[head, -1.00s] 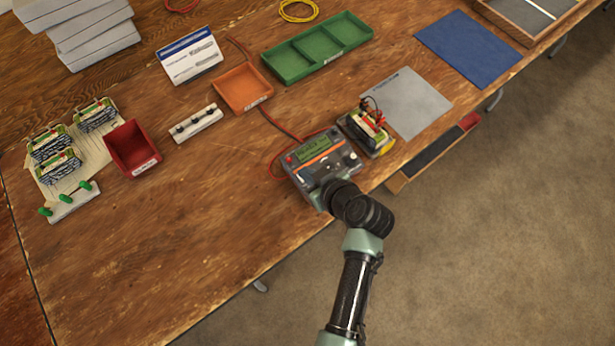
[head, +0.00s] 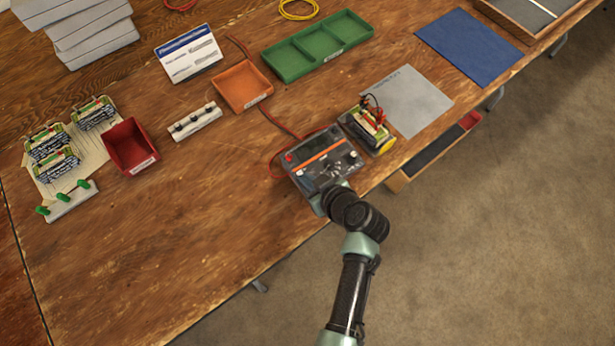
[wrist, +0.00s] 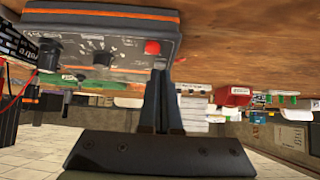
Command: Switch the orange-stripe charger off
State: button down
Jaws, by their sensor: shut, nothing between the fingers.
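The orange-stripe charger (head: 313,160) is a grey box near the table's front edge, with an orange band and a dark display. In the wrist view its panel (wrist: 105,38) appears inverted, with dark knobs and a red button (wrist: 152,47). My gripper (wrist: 160,74) is shut and empty, its fingertips close to the red button; I cannot tell whether they touch. In the head view the wrist hides the fingertips at the charger's front. A battery pack (head: 362,135) with red clips and a yellow end stands right of the charger.
A grey mat (head: 410,100) and blue mat (head: 468,48) lie to the right. An orange tray (head: 262,97), green tray (head: 318,60) and red bin (head: 131,166) stand behind and left. A red cable runs behind the charger. The table's front left is clear.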

jog(key=shift+r+p, duration=0.6)
jog(key=shift+r, duration=0.25)
